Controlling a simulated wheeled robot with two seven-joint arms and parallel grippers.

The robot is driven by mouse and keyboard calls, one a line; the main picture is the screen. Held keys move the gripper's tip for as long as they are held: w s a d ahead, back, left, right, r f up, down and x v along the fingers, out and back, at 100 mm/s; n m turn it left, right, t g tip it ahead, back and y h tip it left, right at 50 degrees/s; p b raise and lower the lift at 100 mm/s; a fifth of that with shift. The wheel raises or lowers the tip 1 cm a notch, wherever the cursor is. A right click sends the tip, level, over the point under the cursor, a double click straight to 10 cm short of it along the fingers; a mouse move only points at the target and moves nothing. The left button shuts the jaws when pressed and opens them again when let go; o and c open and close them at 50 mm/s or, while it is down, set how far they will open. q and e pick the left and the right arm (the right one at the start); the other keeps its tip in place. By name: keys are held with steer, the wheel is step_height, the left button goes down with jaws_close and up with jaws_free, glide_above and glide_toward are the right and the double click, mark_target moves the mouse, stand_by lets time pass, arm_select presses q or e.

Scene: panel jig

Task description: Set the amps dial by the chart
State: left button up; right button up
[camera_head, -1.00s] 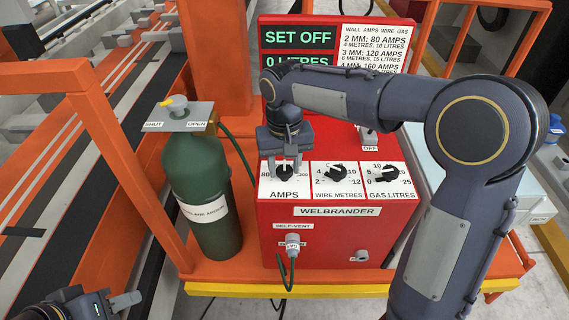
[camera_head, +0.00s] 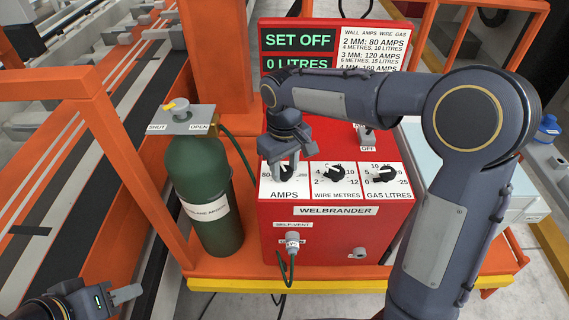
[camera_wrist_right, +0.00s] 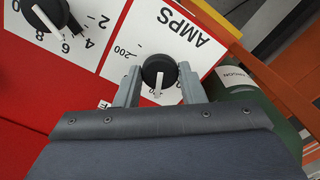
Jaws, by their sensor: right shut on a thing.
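The amps dial (camera_head: 286,173) is a black knob on a white AMPS panel at the left of the red welder's top. My right gripper (camera_head: 287,160) reaches down onto it. In the wrist view the amps dial (camera_wrist_right: 159,71) sits between the two grey fingers, shut on its sides. Its white pointer faces away from the AMPS word; the mark at its tip is partly hidden. The chart (camera_head: 375,47) reads 2 mm: 80 amps, 3 mm: 120, 4 mm: 160; its lower part is hidden by my arm. My left gripper (camera_head: 115,297) is at the bottom left, partly out of frame.
The display (camera_head: 297,50) reads SET OFF and 0 LITRES. The wire metres dial (camera_head: 336,173) and gas litres dial (camera_head: 383,174) stand right of the amps dial. A green gas cylinder (camera_head: 205,180) stands left of the welder, with an orange frame (camera_head: 120,150) beside it.

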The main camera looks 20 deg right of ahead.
mark_target(285, 170)
steer(key=o, duration=1)
step_height(285, 170, up, 8)
steer(key=shift+f, duration=0.1)
steer(key=s+d+m+t+y, duration=0.3)
steer(key=s+d, duration=0.5)
steer(key=s, duration=0.5)
steer(key=s+f+m+t, duration=0.2)
steer(key=s+f, duration=0.3)
steer(key=s, duration=0.4)
steer(key=shift+s+a+m+t+y, duration=0.3)
steer(key=shift+a+m+y, duration=0.1)
steer(key=shift+m, duration=0.2)
